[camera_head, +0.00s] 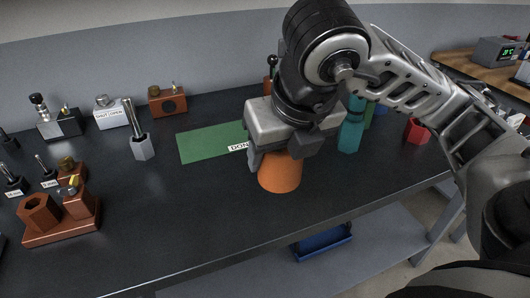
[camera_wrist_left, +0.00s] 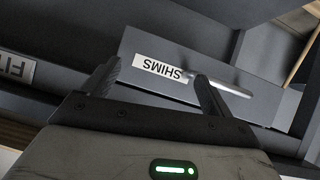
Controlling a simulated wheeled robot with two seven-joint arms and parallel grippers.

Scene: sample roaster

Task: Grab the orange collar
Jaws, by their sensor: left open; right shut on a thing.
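The orange collar (camera_head: 280,174) is a tapered orange piece at the middle of the dark bench in the head view. My right gripper (camera_head: 272,152) comes down over it from above and is shut on its upper part. The fingers and wrist hide the collar's top. I cannot tell whether its base touches the bench. My left gripper (camera_wrist_left: 158,85) shows only in the left wrist view. It is open and empty in front of a grey drawer labelled SHIMS (camera_wrist_left: 165,68).
A green mat (camera_head: 205,142) with a partly hidden label lies left of the collar. A copper-coloured fixture (camera_head: 62,232) stands at the left front, a grey hexagonal holder (camera_head: 142,147) behind it. A teal bottle (camera_head: 351,132) and red container (camera_head: 417,131) stand right. A blue tray (camera_head: 323,243) sits below.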

